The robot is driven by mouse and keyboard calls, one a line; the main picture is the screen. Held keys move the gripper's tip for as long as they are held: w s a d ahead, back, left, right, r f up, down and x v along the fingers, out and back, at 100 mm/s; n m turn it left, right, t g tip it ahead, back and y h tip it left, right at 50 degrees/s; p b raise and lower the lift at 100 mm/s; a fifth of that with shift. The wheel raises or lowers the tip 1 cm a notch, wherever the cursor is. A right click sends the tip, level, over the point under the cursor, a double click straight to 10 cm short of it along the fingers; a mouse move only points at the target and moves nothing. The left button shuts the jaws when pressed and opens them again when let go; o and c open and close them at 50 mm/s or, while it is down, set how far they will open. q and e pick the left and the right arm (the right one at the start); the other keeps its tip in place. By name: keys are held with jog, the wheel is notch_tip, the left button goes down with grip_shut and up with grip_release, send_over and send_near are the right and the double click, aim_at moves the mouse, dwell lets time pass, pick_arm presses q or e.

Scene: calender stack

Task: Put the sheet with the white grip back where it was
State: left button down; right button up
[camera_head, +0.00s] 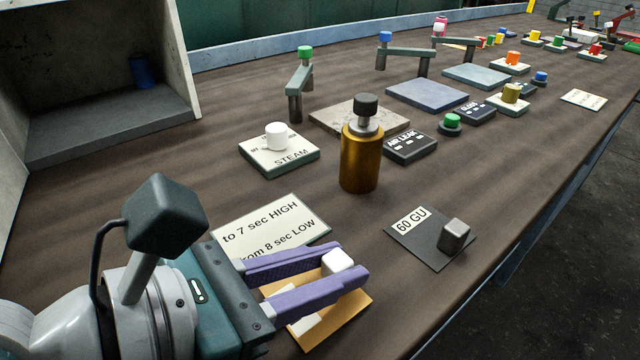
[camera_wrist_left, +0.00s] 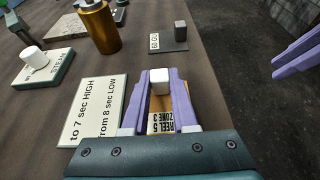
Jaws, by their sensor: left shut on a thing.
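The orange sheet (camera_head: 345,312) has a white block grip (camera_head: 338,261) and a white label. In the left wrist view the label on the sheet (camera_wrist_left: 161,123) reads "REEL 5 ZONE 3". My left gripper (camera_head: 355,272) is shut on the white grip, with a purple finger on each side. The fingers hide part of the sheet. The sheet is at or close above the table; I cannot tell if it touches. My right gripper (camera_wrist_left: 285,62) shows only at the right edge of the left wrist view, away from the sheet; its opening is unclear.
A white timing card (camera_head: 272,226) lies just beside the sheet. A black "60 GU" plate (camera_head: 425,250) with a grey grip lies to the right. A brass cylinder (camera_head: 360,160) and a STEAM block (camera_head: 278,158) stand behind. Bare table lies between the card and the black plate.

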pick_arm(q)
jog(key=shift+f, duration=0.2)
jog(key=c, duration=0.7)
grip_release()
jog(key=shift+s+a+r, duration=0.15)
jog(key=shift+a+r, duration=0.05)
jog(key=p+v, duration=0.1)
jog(key=v, duration=0.9)
jog(key=shift+s+a+r, duration=0.1)
jog(key=shift+a, duration=0.15)
jog(key=shift+s+a+r, duration=0.2)
jog(key=shift+s+a, duration=0.05)
jog(key=shift+a, duration=0.05)
jog(key=shift+r, duration=0.15)
